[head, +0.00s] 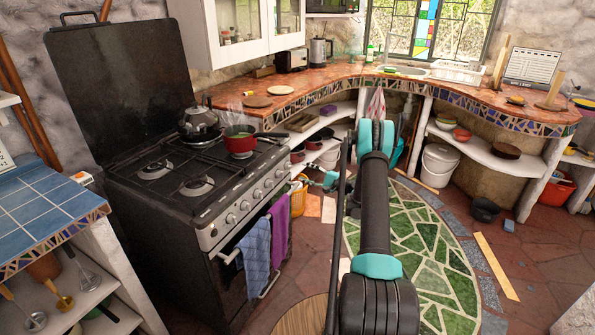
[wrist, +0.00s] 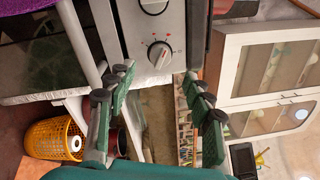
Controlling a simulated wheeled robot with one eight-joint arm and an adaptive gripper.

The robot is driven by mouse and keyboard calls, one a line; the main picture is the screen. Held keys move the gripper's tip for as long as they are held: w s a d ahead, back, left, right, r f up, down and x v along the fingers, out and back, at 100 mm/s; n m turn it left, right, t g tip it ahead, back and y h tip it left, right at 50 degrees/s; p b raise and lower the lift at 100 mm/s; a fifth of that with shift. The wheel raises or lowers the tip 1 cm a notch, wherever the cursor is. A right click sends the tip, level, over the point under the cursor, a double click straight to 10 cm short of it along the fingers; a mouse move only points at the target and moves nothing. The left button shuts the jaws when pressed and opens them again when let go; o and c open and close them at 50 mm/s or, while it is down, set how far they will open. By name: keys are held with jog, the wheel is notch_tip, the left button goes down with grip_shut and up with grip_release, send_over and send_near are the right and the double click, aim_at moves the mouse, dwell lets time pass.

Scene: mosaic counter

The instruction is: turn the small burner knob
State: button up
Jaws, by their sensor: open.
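The stove's front panel (head: 215,234) carries a row of silver knobs. In the wrist view, a round silver knob (wrist: 159,52) near the panel's end faces me, with small red marks around it. A second knob (wrist: 153,5) is partly cut off at the top edge. I cannot tell from any label which is the small burner knob. My gripper (wrist: 157,77) is open and empty, its fingers to the left and right below the nearer knob and apart from it. In the head view, my gripper (head: 328,180) is right of the stove front, partly hidden by my arm.
A kettle (head: 198,124) and a red pot (head: 239,141) stand on the stove. Blue (head: 255,252) and purple (head: 279,228) towels hang on the oven handle. A yellow basket (wrist: 55,138) stands beside the stove. Open floor with a green mosaic (head: 425,245) lies to the right.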

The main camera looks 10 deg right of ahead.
jog(key=shift+v, duration=2.5)
jog(key=shift+f, duration=0.1)
grip_shut()
